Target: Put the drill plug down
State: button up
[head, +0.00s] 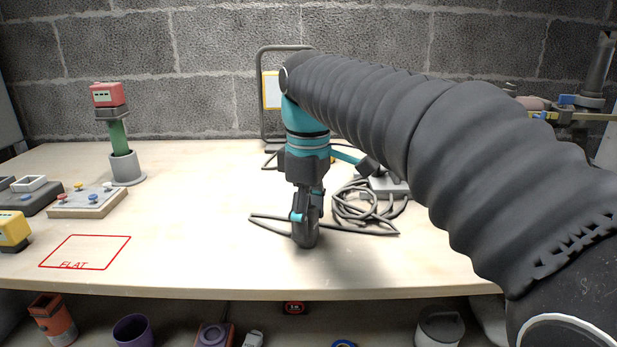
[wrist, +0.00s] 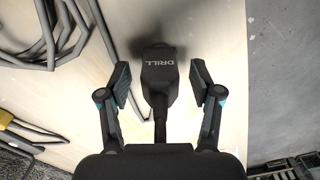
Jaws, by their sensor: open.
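The dark plug marked DRILL (wrist: 160,72) shows in the wrist view, lying between my gripper's two fingers with its cable running back beneath the palm. My gripper (wrist: 160,88) is open, with a visible gap on each side of the plug. In the head view my gripper (head: 306,228) points down at the front middle of the table. There the plug is mostly hidden by the fingers, and I cannot tell it apart from them. The plug appears to be at the tabletop, with a dark shadow beside it.
Coiled grey cable (head: 368,208) lies right of my gripper. A red FLAT outline (head: 85,252) on the left of the table is empty. A button board (head: 88,203) and a grey holder (head: 127,170) stand beyond it. The table's front edge (head: 220,292) is close.

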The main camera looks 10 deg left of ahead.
aim_at(309, 207)
notch_tip(309, 207, up, 11)
jog(key=shift+r+p, duration=0.2)
jog(key=shift+p, duration=0.45)
jog(key=s+d+f+m+t, duration=0.1)
jog(key=d+f+m, duration=0.1)
jog(key=d, duration=0.3)
jog(key=s+d+f+m, duration=0.2)
jog(key=d+f+m, duration=0.1)
jog(key=d, duration=0.3)
jog(key=s+d+f+m+t, duration=0.1)
jog(key=s+d+f+m, duration=0.1)
jog(key=d, duration=0.4)
jog(key=shift+f+m+t+y, duration=0.3)
jog(key=shift+m+y, duration=0.1)
jog(key=shift+m, duration=0.2)
jog(key=s+d+f+m+t, duration=0.1)
jog(key=s+d+f+m, duration=0.3)
jog(key=f, duration=0.3)
jog(key=s+d+f+m+t, duration=0.2)
jog(key=s+d+f+m, duration=0.2)
jog(key=s+d+f, duration=0.2)
notch_tip(309, 207, down, 2)
jog(key=shift+s+d+f+h, duration=0.15)
jog(key=shift+d+f+h, duration=0.1)
jog(key=shift+h, duration=0.15)
